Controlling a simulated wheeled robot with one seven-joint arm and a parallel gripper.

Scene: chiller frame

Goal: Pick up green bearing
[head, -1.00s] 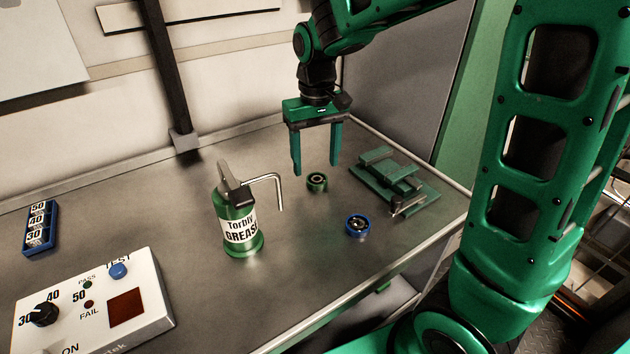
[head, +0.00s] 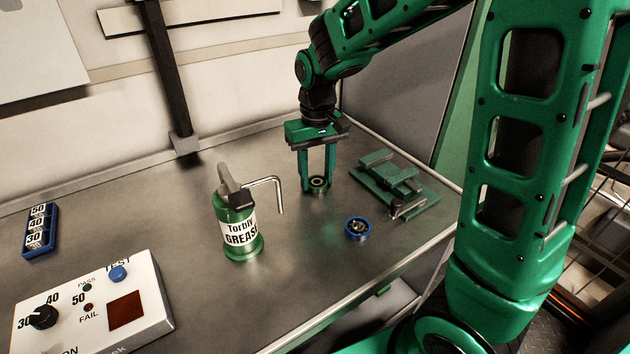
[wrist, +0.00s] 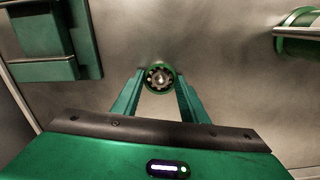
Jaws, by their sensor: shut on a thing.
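The green bearing (head: 319,184) is a small ring with a green rim on the metal table, behind and to the right of the grease can. My gripper (head: 316,186) reaches straight down over it and is shut on it, one finger on each side. In the wrist view, the green bearing (wrist: 160,78) shows between the fingertips (wrist: 159,86), with its inner ring and balls visible. I cannot tell whether it is clear of the table; it looks to be at table level.
A blue bearing (head: 357,229) lies in front and to the right. A green fixture (head: 395,184) stands at the right. The grease can (head: 238,228) with its bent spout is to the left. A test box (head: 92,305) and a blue block holder (head: 40,231) are farther left.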

